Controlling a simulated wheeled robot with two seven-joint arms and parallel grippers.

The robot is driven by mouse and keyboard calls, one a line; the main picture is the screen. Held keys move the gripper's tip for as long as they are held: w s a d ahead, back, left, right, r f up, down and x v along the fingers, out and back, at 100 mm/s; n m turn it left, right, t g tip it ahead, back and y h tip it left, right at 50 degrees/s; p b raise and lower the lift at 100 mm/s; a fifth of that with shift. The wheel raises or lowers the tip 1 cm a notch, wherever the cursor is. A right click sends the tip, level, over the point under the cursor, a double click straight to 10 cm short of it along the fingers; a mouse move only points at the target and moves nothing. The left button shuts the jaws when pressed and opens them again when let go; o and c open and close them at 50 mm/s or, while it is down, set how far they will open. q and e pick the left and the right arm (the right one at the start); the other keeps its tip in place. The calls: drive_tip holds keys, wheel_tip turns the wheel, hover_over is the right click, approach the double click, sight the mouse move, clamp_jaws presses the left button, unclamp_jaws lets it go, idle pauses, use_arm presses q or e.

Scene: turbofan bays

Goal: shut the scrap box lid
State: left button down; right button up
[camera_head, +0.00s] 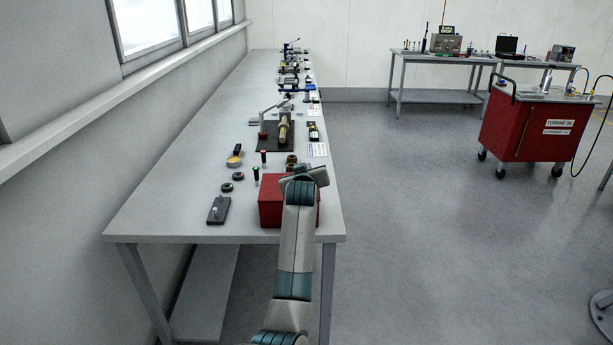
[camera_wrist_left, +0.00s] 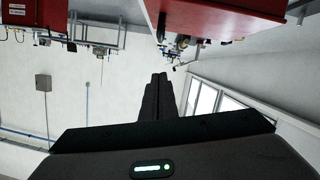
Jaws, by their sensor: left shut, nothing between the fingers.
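The red scrap box (camera_head: 270,213) stands at the near right end of the long bench. My left arm covers much of it in the head view, and I cannot tell how its lid stands. My left gripper (camera_head: 305,174) is at the far upper side of the box, over or just beyond its top. Its fingers (camera_wrist_left: 158,85) are shut with nothing between them in the left wrist view. That view is upside down, and a red surface, likely the box (camera_wrist_left: 215,8), fills its upper right, apart from the fingertips. My right gripper is out of view.
On the bench (camera_head: 170,225) left of the box are a dark plate with a knob (camera_head: 218,210), black rings, a yellow dish (camera_head: 234,161) and small bottles. A black mat (camera_head: 268,141) with a fixture lies beyond. A red oil cart (camera_head: 535,128) stands right; the floor between is clear.

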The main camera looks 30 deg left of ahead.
use_arm(q)
drive_tip(key=shift+b+v, duration=0.35)
drive_tip(key=shift+v, duration=1.5)
